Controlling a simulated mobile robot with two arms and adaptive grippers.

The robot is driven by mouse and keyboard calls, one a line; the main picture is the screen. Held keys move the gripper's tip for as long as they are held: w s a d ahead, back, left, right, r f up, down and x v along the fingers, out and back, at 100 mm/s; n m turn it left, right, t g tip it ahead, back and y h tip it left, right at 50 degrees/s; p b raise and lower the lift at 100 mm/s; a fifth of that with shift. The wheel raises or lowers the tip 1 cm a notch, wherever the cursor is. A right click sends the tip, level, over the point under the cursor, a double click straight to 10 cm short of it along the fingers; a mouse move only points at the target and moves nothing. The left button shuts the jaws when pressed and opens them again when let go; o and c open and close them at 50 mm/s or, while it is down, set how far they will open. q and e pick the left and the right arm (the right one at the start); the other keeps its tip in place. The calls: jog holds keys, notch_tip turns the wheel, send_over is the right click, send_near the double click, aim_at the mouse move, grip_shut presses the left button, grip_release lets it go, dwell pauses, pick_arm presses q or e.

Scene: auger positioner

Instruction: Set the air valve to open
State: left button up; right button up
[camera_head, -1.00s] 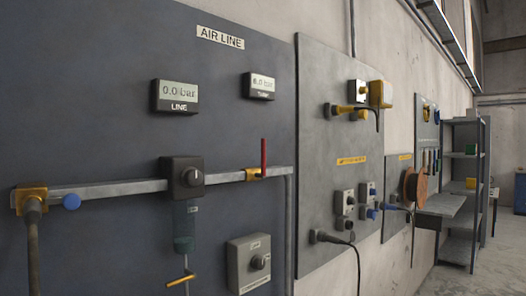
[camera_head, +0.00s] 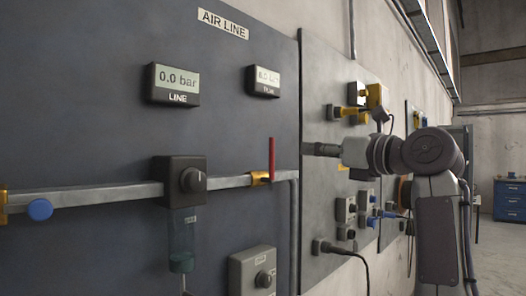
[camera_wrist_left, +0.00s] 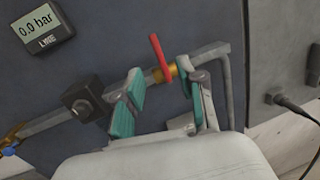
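The air valve has a red lever (camera_head: 271,158) on a brass body (camera_head: 260,178), set in the grey pipe at the right part of the air line panel. The lever stands upright, across the pipe. In the left wrist view the red lever (camera_wrist_left: 159,58) shows just beyond the fingertips, roughly between them. In the left wrist view my left gripper (camera_wrist_left: 160,77) is open, with teal finger pads and nothing held.
The line display (camera_head: 174,85) reads 0.0 bar; a second display (camera_head: 263,81) is hard to read. A black regulator knob (camera_head: 190,180), a blue knob (camera_head: 40,209) and a grey switch box (camera_head: 253,272) are on the panel. Another panel (camera_head: 316,80) with connectors stands behind my arm.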

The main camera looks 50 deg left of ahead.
pick_arm(q)
jog(key=s, duration=0.1)
jog(key=p, duration=0.2)
send_over(272, 177)
jog(key=shift+w+a+r+n+h, duration=0.15)
jog(key=shift+w+r+n+h, duration=0.05)
jog(key=shift+r+n+h, duration=0.15)
jog(key=shift+a, duration=0.1)
jog(key=c, duration=0.6)
grip_shut()
pick_arm(e)
jog(key=shift+d+r, duration=0.2)
jog(key=shift+r, duration=0.35)
jog(key=shift+d+r, duration=0.2)
jog(key=shift+r, duration=0.35)
